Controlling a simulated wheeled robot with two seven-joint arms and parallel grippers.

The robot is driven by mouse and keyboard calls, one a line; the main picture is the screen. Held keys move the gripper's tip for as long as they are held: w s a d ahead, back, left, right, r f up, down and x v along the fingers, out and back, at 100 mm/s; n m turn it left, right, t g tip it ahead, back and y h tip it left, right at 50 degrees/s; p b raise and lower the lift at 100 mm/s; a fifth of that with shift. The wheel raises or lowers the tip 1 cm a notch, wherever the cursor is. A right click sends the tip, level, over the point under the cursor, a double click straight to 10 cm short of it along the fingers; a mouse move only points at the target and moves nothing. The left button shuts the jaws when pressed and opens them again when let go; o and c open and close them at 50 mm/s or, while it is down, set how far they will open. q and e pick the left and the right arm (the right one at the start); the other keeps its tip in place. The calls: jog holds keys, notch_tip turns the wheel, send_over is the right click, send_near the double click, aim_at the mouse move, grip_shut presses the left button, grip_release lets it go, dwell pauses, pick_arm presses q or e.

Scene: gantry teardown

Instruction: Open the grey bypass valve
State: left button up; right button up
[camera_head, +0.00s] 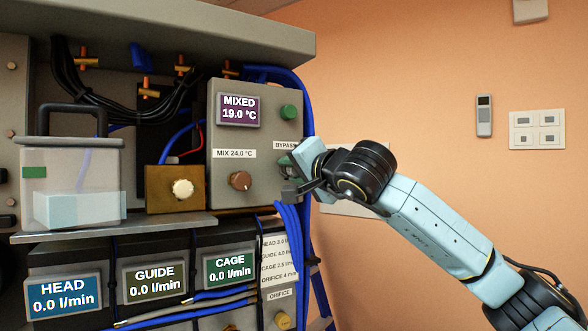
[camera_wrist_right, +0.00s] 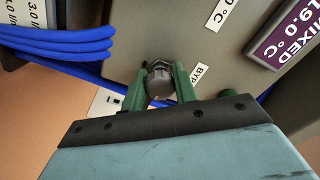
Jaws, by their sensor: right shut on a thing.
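The grey bypass valve knob (camera_wrist_right: 160,84) shows in the right wrist view between the two green fingers of my right gripper (camera_wrist_right: 161,88). It sits on the grey panel beside a label that reads "BYP". My right gripper (camera_head: 286,172) is shut on the knob. In the head view the gripper and wrist cover the knob, below the "BYPASS" label (camera_head: 285,145). My left gripper is in neither view.
The panel (camera_head: 226,136) carries a "MIXED 19.0 °C" display (camera_head: 238,109), a green button (camera_head: 289,112) and a brown mix knob (camera_head: 240,181). Blue hoses (camera_head: 291,230) hang close below the gripper. A clear water tank (camera_head: 75,184) stands at left. Flow displays read 0.0 l/min.

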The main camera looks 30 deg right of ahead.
jog(key=shift+f+n, duration=0.1)
jog(key=shift+n, duration=0.2)
jog(key=o, duration=1)
jog(key=shift+c, duration=0.2)
jog(key=s+b, duration=0.3)
jog(key=s, duration=1)
jog(key=shift+s+a, duration=0.15)
jog(key=shift+s, duration=0.05)
